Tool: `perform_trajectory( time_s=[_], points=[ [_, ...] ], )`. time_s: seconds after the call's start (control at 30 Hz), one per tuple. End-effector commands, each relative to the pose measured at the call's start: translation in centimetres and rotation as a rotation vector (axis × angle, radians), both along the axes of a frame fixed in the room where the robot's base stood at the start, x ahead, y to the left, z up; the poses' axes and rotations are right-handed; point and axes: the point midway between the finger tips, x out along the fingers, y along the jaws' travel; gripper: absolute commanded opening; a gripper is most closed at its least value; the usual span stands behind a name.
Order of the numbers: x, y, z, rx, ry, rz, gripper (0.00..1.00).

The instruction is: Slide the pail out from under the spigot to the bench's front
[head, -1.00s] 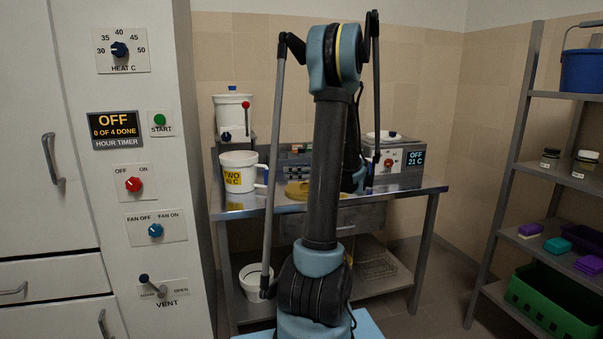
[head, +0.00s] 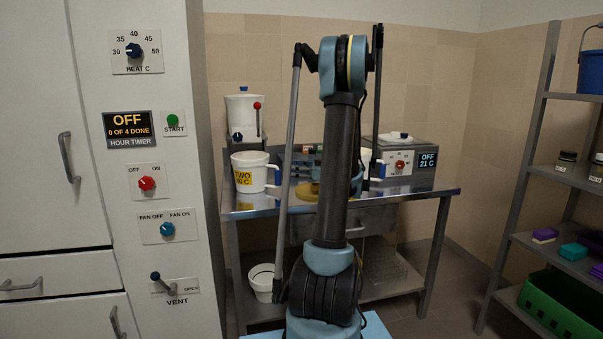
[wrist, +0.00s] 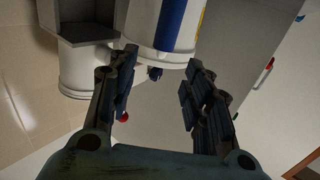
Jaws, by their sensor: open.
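The white pail (head: 246,180) with a yellow "TWO 40 C" label stands upright on the left of the steel bench (head: 400,194), in front of and below the white tank (head: 243,108) with its spigot. Its white side handle with a blue band faces right. In the wrist view, the pail (wrist: 150,28) shows a blue stripe at the top, just beyond the fingertips. My gripper (wrist: 160,66) is open, with its fingers apart and nothing between them. In the head view my arm hides most of the gripper.
A yellow item (head: 306,191) lies on the bench mid-top. A grey heated bath (head: 400,160) reading "OFF 21 C" sits at right. A white bucket (head: 262,277) is on the lower shelf.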

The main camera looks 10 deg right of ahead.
Motion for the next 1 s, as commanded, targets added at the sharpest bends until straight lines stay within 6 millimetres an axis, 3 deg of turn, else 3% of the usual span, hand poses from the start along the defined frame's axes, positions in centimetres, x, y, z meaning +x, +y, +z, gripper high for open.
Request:
perform_trajectory(
  time_s=[0.5, 1.0],
  points=[
    [4.3, 6.1, 0.0, 0.0, 0.0, 0.001, 0.46],
    [5.0, 7.2, 0.0, 0.0, 0.0, -0.001, 0.46]
  ],
)
